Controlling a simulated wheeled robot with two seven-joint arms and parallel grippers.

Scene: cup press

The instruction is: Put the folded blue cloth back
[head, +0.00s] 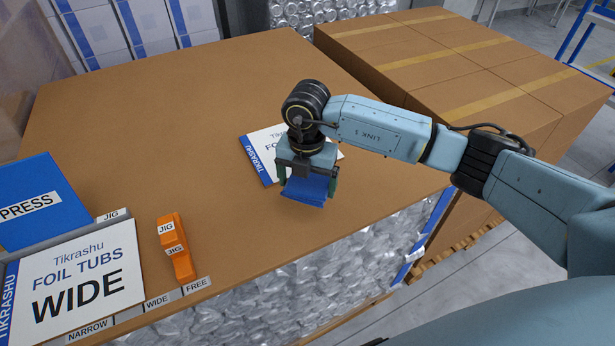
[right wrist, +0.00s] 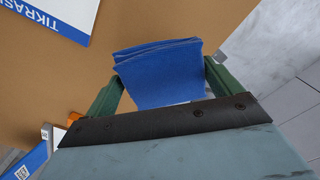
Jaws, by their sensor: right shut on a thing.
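The folded blue cloth (head: 306,190) is held in my right gripper (head: 307,186), near the right front part of the brown table top. In the right wrist view the cloth (right wrist: 160,72) sits between the two green fingers of the right gripper (right wrist: 163,85), its folded layers showing at the far edge. I cannot tell from these views whether the cloth touches the table. My left gripper is in neither view.
A white and blue Tikrashu card (head: 264,158) lies partly behind my right gripper. An orange jig (head: 176,246), a "WIDE" foil tubs card (head: 80,283) and a blue "PRESS" item (head: 38,200) are at the left. The table (head: 170,110) middle is clear. Cartons (head: 480,60) stand right.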

